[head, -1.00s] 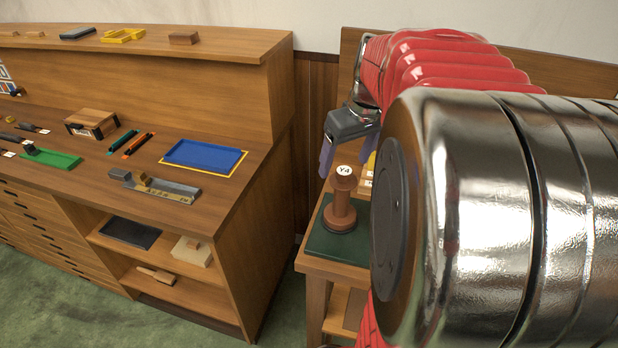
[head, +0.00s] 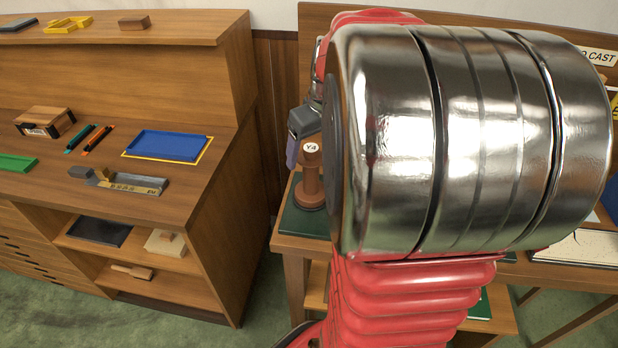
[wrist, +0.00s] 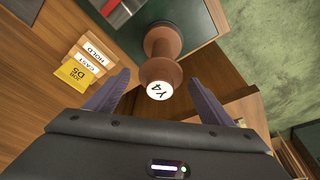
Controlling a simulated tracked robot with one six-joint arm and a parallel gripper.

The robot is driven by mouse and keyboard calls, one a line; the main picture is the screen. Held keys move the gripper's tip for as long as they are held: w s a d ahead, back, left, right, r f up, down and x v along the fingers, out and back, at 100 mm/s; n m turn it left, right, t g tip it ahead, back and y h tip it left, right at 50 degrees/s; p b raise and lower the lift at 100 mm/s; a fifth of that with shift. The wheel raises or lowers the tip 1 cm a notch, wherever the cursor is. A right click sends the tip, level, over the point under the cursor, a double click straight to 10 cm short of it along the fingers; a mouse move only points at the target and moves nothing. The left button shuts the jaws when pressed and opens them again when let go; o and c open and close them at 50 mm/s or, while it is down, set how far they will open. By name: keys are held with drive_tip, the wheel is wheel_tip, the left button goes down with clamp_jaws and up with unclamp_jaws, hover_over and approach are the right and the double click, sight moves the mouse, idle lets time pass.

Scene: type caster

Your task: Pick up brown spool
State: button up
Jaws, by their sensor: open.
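The brown spool (head: 311,178) stands upright on a dark green mat (head: 300,221) near the left end of the small wooden table. Its white top label reads Y4. In the wrist view the spool (wrist: 162,60) lies ahead of and between the two purple fingertips. My gripper (wrist: 156,88) is open and empty, with one finger to each side of the spool's labelled top. In the head view my gripper (head: 292,152) shows just left of the spool, and my arm hides its other finger.
Wooden tags marked HOLD and CAST (wrist: 95,55) and a yellow tag (wrist: 77,74) lie left of the spool in the wrist view. A wooden cabinet (head: 215,215) with a blue tray (head: 168,146) stands left, across a narrow gap.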

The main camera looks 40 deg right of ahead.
drive_tip(key=shift+c, duration=0.6)
drive_tip(key=c, duration=1.4)
